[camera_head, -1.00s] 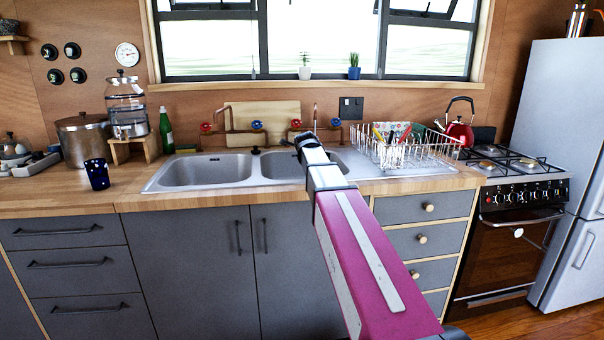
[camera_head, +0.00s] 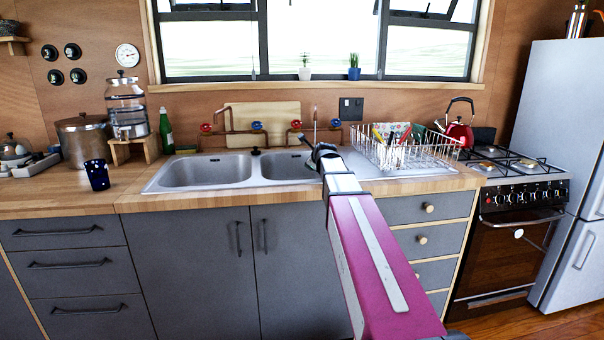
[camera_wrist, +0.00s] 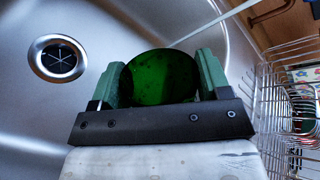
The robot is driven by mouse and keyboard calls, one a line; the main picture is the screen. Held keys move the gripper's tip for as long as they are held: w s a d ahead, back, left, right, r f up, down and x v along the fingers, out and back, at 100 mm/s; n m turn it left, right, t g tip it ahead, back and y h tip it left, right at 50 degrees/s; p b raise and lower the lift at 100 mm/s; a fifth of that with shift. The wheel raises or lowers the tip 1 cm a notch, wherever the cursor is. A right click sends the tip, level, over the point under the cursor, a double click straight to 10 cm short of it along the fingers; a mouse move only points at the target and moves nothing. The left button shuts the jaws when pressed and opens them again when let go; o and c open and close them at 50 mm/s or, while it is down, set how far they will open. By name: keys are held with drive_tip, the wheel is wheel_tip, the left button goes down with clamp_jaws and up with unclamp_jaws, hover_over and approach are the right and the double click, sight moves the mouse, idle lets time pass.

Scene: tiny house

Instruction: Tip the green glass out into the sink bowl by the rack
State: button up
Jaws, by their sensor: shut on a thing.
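The green glass (camera_wrist: 161,77) is between the two fingers of my gripper (camera_wrist: 160,80) in the wrist view, and the gripper is shut on it. The wrist view looks onto its dark green round end; I cannot tell whether anything is inside. The right sink bowl (camera_head: 283,168), the one by the rack, shows behind the glass in the wrist view, with its drain (camera_wrist: 57,58) at the left. The white wire dish rack (camera_head: 408,150) stands right of that bowl and also shows at the right edge of the wrist view (camera_wrist: 285,100). In the head view my arm hides the glass.
The left sink bowl (camera_head: 205,171) is empty. Copper taps (camera_head: 232,132) with red and blue handles stand behind the bowls. A blue cup (camera_head: 97,175) and a green bottle (camera_head: 166,131) are on the counter at left. A red kettle (camera_head: 459,130) sits at right.

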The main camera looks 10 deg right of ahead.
drive_tip(key=shift+s+d+f+m+t+y, duration=0.2)
drive_tip(key=shift+d+f+m+t+y, duration=0.25)
drive_tip(key=shift+m+y, duration=0.35)
drive_tip(key=shift+s+d+r+m+t+y+b, duration=0.35)
drive_tip(key=shift+d+r+m, duration=0.2)
drive_tip(key=shift+d, duration=0.2)
drive_tip(key=shift+s+d+r+m+t+y+b, duration=0.2)
drive_tip(key=shift+d+r+m+t, duration=0.25)
drive_tip(key=shift+d+m, duration=0.25)
drive_tip(key=shift+s+d+r+m+t+y+b, duration=0.3)
drive_tip(key=shift+d+r+m+t, duration=0.2)
drive_tip(key=shift+d, duration=0.3)
drive_tip(key=shift+s+d+r+m+t+y, duration=0.15)
drive_tip(key=shift+d+r+m+t, duration=0.1)
drive_tip(key=shift+d+r+m, duration=0.3)
drive_tip(key=shift+s+d+r+m+t+y, duration=0.1)
drive_tip(key=shift+d+r+m+t, duration=0.2)
drive_tip(key=shift+r, duration=0.35)
drive_tip(key=shift+r, duration=0.1)
